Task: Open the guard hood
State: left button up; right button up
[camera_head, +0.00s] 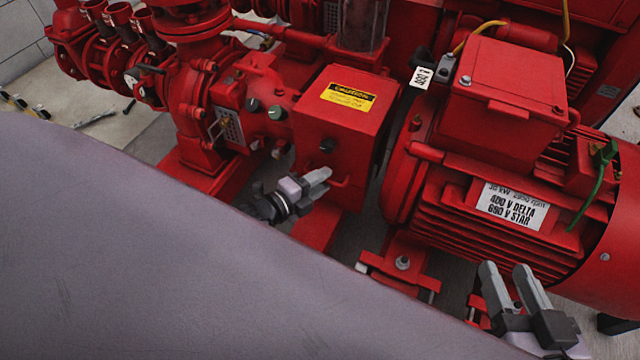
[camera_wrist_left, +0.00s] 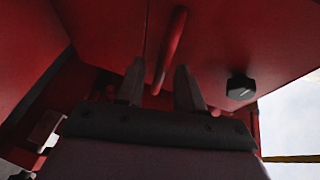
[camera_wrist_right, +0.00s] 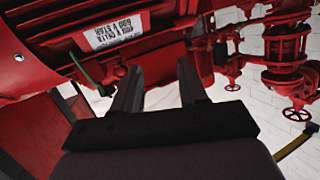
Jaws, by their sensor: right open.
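The guard hood (camera_head: 350,115) is a red box with a yellow caution label (camera_head: 348,92) on its sloped top, and it looks closed. A black knob (camera_head: 327,146) and a red bar handle (camera_head: 340,183) are on its front. My left gripper (camera_head: 324,178) is at the lower front of the hood, by the handle. In the left wrist view the handle (camera_wrist_left: 171,48) runs down towards the gap between the open fingers (camera_wrist_left: 158,90); I cannot tell whether they touch it. My right gripper (camera_head: 512,275) is open and empty in front of the motor, and it also shows in the right wrist view (camera_wrist_right: 158,85).
The red electric motor (camera_head: 455,225) with a terminal box (camera_head: 510,90) stands right of the hood. The pump casing (camera_head: 205,110) and pipework stand left. A red base frame (camera_head: 315,228) lies below. A green cable (camera_head: 600,180) hangs by the motor.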

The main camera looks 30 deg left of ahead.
pick_arm(q)
grip_shut()
jog(key=shift+r, duration=0.15)
